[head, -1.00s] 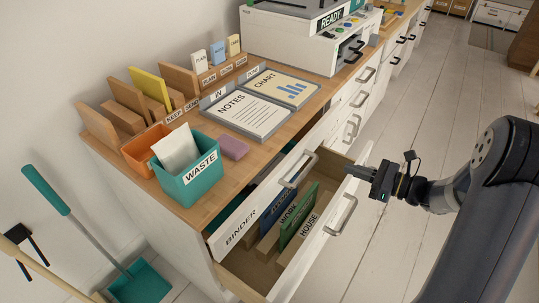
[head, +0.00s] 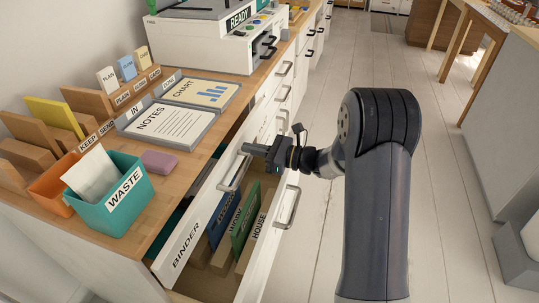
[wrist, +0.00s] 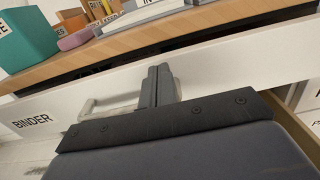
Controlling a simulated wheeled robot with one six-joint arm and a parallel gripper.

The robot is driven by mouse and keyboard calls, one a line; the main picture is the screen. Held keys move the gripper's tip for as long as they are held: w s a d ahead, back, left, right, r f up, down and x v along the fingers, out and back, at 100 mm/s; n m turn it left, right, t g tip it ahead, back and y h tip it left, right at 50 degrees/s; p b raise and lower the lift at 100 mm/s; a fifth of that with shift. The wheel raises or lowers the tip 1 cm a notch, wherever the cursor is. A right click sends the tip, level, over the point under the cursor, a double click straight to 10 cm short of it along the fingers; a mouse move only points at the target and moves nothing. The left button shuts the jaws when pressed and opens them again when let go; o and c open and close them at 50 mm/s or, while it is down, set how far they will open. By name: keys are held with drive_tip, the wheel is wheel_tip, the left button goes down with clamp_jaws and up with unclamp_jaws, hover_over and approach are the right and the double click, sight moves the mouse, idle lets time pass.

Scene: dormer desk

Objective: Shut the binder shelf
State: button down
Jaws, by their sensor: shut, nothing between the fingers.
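The binder shelf is a white drawer front labelled BINDER (head: 187,245), standing partly open with a dark gap behind its top edge. Its metal handle (head: 233,174) is on the front face. In the wrist view the BINDER front (wrist: 60,108) spans the picture, with its handle (wrist: 100,104) left of the fingers. My gripper (head: 250,149) is shut and empty, at the far part of this front near the handle. Its closed fingers show in the wrist view (wrist: 158,84) against the front; I cannot tell whether they touch. They hide part of the handle.
A lower drawer (head: 262,250) stands open further out, holding upright folders labelled WORK and HOUSE (head: 247,215). A teal WASTE bin (head: 127,205), a purple block (head: 160,161) and a NOTES tray (head: 170,125) stand on the desktop.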

sight(236, 145)
drive_tip(key=shift+x, duration=0.85)
drive_tip(key=x, duration=0.4)
drive_tip(key=shift+a, duration=0.25)
drive_tip(key=shift+w+r, duration=0.1)
drive_tip(key=shift+r, duration=0.05)
drive_tip(key=shift+d, duration=0.1)
drive_tip(key=shift+d, duration=0.15)
drive_tip(key=p+v, duration=0.2)
drive_tip(key=v, duration=1.2)
